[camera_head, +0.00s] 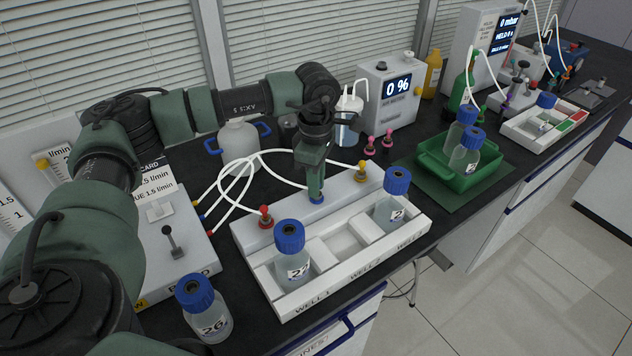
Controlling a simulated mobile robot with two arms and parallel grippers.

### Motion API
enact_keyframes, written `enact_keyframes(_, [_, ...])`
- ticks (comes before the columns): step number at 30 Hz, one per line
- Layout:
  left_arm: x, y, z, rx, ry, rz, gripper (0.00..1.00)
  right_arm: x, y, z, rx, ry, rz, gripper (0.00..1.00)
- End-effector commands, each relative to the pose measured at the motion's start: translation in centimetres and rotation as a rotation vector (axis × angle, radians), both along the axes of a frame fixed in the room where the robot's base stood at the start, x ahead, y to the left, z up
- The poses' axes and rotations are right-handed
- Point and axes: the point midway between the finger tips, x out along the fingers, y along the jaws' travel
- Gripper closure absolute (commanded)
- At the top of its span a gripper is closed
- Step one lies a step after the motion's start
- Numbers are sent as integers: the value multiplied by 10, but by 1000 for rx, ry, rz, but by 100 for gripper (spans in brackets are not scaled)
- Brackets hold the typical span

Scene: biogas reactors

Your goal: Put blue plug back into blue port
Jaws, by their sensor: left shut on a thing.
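My left gripper (316,188) points straight down over the middle of the white well block (334,206). It is shut on the blue plug, which the fingers almost wholly hide. A blue ring (317,200), which looks like the blue port, shows right under the fingertips, between the red plug (265,216) and the yellow plug (362,171). I cannot tell whether the plug is seated in the port. A white tube (285,182) runs from the left box to the gripper. My right gripper is not in view.
A blue-capped bottle (292,252) stands in well 1 and another (393,196) at the block's right end. A third bottle (205,310) stands on the bench in front. A green tray (459,167) with bottles is to the right. White tubes arch left of the gripper.

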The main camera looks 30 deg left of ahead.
Motion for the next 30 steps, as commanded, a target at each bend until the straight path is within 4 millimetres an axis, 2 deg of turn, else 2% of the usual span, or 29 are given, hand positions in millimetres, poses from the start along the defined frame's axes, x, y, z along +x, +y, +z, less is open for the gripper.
enact_keyframes(2, [0, 0, 0, 0, 0, 0, 100, 0, -1, 0, -1, 0, 0, 59])
enact_keyframes(3, [0, 0, 0, 0, 0, 0, 73, 0, -1, 0, -1, 0, 0, 59])
enact_keyframes(5, [0, 0, 0, 0, 0, 0, 59, 0, -1, 0, -1, 0, 0, 59])
enact_keyframes(17, [1, 0, 6, -1, -3, 0, 59, 0, -1, -2, -1, 0, 0, 59])
enact_keyframes(30, [0, 0, 71, -1, -2, 0, 59, 0, -1, -14, -1, 0, 0, 59])
